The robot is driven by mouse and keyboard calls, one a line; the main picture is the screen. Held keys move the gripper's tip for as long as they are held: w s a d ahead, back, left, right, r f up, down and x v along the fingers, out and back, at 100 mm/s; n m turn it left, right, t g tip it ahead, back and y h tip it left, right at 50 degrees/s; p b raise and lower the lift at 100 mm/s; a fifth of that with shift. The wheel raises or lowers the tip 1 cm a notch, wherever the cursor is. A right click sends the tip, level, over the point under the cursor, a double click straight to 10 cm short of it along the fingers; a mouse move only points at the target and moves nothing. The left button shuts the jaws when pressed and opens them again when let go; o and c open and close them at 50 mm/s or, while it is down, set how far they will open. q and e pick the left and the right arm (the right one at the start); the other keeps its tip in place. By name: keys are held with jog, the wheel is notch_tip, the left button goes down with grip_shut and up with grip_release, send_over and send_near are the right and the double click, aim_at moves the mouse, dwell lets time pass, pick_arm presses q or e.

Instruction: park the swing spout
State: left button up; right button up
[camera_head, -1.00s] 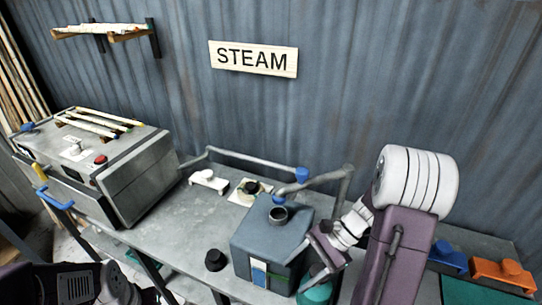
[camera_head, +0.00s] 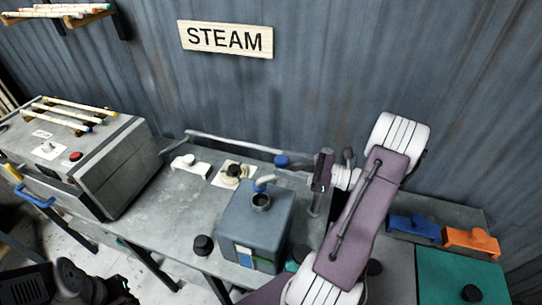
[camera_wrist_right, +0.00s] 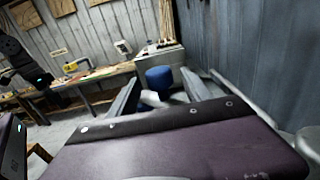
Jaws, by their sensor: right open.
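The swing spout (camera_head: 265,180) is a grey pipe with a pale blue tip, hanging over the open round neck (camera_head: 261,201) of the blue-grey steam box (camera_head: 254,228). A blue knob (camera_head: 281,160) stands near the spout pipe. My right gripper (camera_head: 314,172) is to the right of the spout, fingers toward the left, open and empty. In the right wrist view the blue knob (camera_wrist_right: 158,78) shows ahead between the spread fingers (camera_wrist_right: 160,98); I cannot tell whether they touch it. My left gripper is not in view; only dark arm parts show at bottom left.
A grey metal cabinet (camera_head: 92,165) with rods on top stands at the left of the bench (camera_head: 160,220). A black knob (camera_head: 203,245) sits at the front. Blue (camera_head: 414,228) and orange (camera_head: 471,241) blocks lie at right. The STEAM sign (camera_head: 226,39) hangs on the wall.

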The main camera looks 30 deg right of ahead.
jog(key=p+x, duration=0.1)
jog(key=x, duration=0.4)
jog(key=shift+w+f, duration=0.1)
jog(key=shift+w, duration=0.2)
jog(key=shift+s, duration=0.2)
jog(key=shift+c, duration=0.3)
jog(key=shift+s, duration=0.15)
jog(key=c, duration=1)
grip_shut()
